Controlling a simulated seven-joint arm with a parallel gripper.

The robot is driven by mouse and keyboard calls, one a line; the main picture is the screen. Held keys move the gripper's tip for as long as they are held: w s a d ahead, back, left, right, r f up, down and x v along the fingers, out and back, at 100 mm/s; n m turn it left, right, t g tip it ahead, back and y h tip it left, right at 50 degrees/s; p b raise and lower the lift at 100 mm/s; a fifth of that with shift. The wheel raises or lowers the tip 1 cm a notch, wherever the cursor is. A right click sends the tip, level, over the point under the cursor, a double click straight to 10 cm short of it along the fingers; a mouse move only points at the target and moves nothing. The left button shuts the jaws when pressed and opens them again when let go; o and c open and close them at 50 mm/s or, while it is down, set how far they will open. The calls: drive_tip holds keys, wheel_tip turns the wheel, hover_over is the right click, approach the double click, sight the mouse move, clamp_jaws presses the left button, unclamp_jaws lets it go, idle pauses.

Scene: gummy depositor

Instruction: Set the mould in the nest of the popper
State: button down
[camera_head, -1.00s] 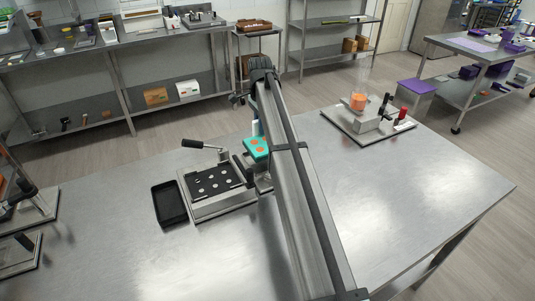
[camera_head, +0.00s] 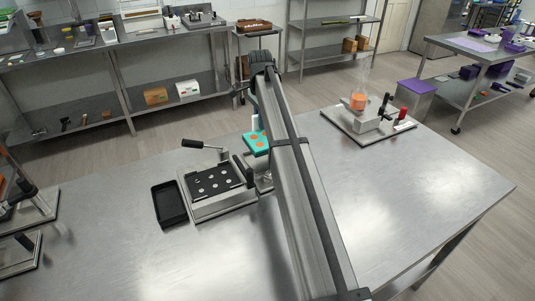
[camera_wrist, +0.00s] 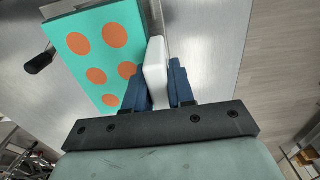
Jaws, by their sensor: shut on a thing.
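The mould (camera_wrist: 95,52) is a teal slab with several orange round spots on its face and a white tab (camera_wrist: 155,70) at its edge. My gripper (camera_wrist: 160,85) is shut on the white tab, with a blue finger on each side. In the head view the mould (camera_head: 254,141) is held above the right side of the popper, and my arm hides part of it and most of the gripper. The popper (camera_head: 222,205) is a metal base with a black plate (camera_head: 214,181) bearing several pale round spots, and a black-handled lever (camera_head: 193,143) behind.
A black tray (camera_head: 170,204) lies just left of the popper. A depositor-like stand with an orange-filled vessel (camera_head: 358,101) stands at the back right of the table (camera_head: 420,200). Other lever fixtures (camera_head: 30,208) stand at the left edge. The front of the table is clear.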

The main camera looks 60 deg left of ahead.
drive_tip(key=s+d+r, duration=0.1)
drive_tip(key=s+d, duration=0.1)
drive_tip(key=s, duration=0.8)
drive_tip(key=s+d+r, duration=0.2)
drive_tip(key=s, duration=0.9)
drive_tip(key=shift+s, duration=0.25)
drive_tip(key=shift+f, duration=3)
drive_tip(key=shift+f, duration=0.3)
drive_tip(key=shift+f, duration=0.5)
